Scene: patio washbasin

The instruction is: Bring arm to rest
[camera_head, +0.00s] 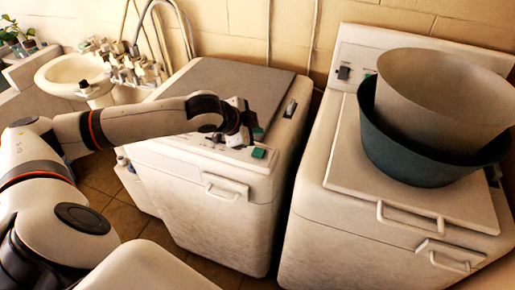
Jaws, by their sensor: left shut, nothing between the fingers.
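My left arm comes in from the left and reaches toward the middle of the head view. My left gripper (243,127) is shut and empty. In the picture it lies over the front top edge of the left white machine (205,215), by its control panel. I cannot tell whether it touches the panel. A green button (258,153) shows just below and right of the gripper. My right gripper is out of view.
A white machine (345,245) on the right carries a teal tub (385,150) with a beige bucket (440,95) inside. A washbasin (60,82) with taps stands at the back left. A potted plant (15,38) is in the far left corner. Tiled floor (125,215) shows between my arm and the left machine.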

